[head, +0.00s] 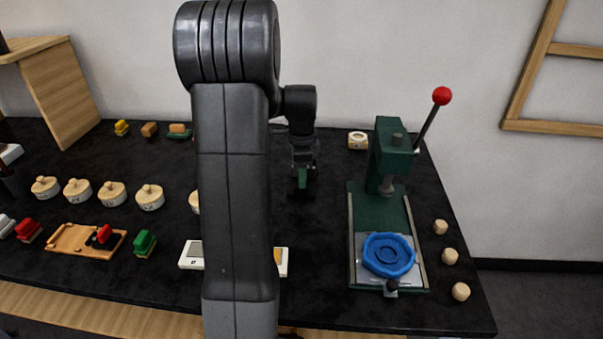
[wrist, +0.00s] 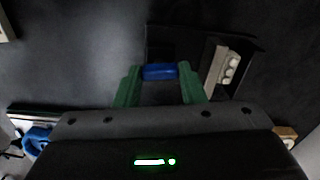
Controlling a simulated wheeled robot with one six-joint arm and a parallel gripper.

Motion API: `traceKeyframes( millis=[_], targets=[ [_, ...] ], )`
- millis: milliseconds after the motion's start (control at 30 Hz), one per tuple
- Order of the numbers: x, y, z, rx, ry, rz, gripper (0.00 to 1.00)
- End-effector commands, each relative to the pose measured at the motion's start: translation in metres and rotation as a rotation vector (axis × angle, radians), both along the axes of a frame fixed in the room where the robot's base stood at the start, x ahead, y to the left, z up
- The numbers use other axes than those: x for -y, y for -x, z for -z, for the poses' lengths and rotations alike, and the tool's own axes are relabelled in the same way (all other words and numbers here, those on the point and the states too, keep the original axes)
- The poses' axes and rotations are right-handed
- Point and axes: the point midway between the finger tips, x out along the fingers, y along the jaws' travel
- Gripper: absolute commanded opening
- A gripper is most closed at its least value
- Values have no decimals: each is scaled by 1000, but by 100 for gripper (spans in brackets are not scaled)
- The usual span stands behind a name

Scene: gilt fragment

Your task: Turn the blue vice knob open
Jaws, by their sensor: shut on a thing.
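In the wrist view a small blue knob (wrist: 160,71) lies between the two green fingertips of my gripper (wrist: 160,76), which is shut on it. A dark vice body (wrist: 175,42) shows beyond the knob, hard to make out against the black surface. A pale block with small round studs (wrist: 222,70) lies at its right side. In the head view my gripper (head: 302,178) points down over the black table, right of my arm. The knob and vice cannot be made out there.
A green press (head: 388,165) with a red-ball lever and a blue ring (head: 388,255) stands at right on the black table (head: 330,300). Several wooden pieces (head: 449,257) lie beside it. Lidded round boxes (head: 112,193) and stamps stand at left. The table between my gripper and the press is clear.

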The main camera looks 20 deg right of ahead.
Motion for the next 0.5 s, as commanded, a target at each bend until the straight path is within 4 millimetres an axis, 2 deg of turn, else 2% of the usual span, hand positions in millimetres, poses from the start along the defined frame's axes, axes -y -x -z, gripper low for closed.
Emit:
traceKeyframes(
  millis=[267, 500],
  targets=[
    [0, 0, -1, -1, 0, -112, 14],
    [0, 0, -2, 0, 0, -313, 14]
  ],
)
